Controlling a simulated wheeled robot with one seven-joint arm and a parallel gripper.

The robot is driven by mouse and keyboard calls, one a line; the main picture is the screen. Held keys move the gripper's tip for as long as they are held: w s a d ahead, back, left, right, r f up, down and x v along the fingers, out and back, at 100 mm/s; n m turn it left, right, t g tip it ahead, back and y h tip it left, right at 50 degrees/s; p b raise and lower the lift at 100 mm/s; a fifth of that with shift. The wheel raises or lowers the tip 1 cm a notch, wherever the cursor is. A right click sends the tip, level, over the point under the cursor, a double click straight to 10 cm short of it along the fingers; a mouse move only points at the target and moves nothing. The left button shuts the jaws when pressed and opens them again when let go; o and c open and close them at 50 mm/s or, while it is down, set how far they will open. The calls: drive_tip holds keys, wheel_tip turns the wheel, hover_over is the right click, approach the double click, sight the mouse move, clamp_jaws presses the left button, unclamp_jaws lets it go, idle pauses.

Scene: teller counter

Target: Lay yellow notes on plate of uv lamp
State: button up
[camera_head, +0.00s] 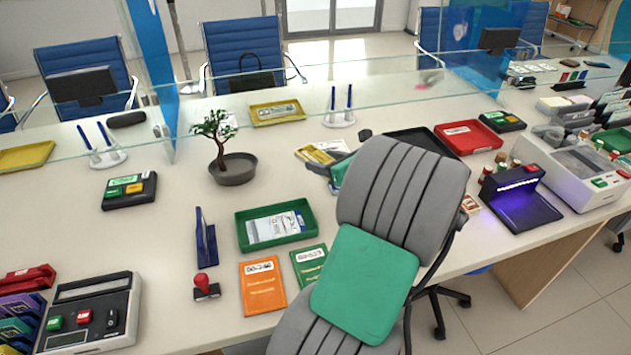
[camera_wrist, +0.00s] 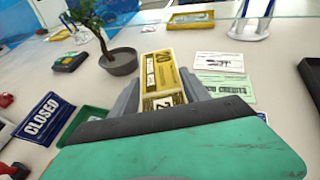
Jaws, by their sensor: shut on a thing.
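The yellow notes (camera_wrist: 172,70) stick out from between the grey fingers of my gripper (camera_wrist: 160,95) in the wrist view. My gripper is shut on them, over the counter. The plate looks bare and lies well to the right of the notes. The lamp is outside the wrist view.
A black tray (camera_head: 420,139) and red tray (camera_head: 467,138) lie between notes and lamp. A counting machine (camera_head: 575,175) stands right of the lamp. A potted bonsai (camera_head: 232,170) and green tray (camera_head: 247,240) are left.

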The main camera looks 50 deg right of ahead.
drive_tip(key=w+f, duration=0.1)
drive_tip(key=w+a, duration=0.1)
drive_tip(key=w, duration=0.1)
drive_tip(key=w+f, duration=0.1)
drive_tip(key=w, duration=0.1)
drive_tip(key=shift+w+a+f, duration=0.1)
drive_tip(key=shift+a+f, duration=0.2)
drive_tip(key=b, duration=0.1)
hover_over(295, 187)
drive_tip(key=f, duration=0.5)
drive_tip(key=shift+s, duration=0.25)
wheel_tip(295, 187, down, 3)
drive_tip(key=shift+w+f+b, duration=0.1)
drive_tip(key=shift+w+b, duration=0.05)
drive_tip(key=shift+b, duration=0.3)
drive_tip(key=shift+f, duration=0.1)
drive_tip(key=shift+f, duration=0.1)
drive_tip(key=o, duration=1.4)
drive_tip(key=shift+o, duration=0.2)
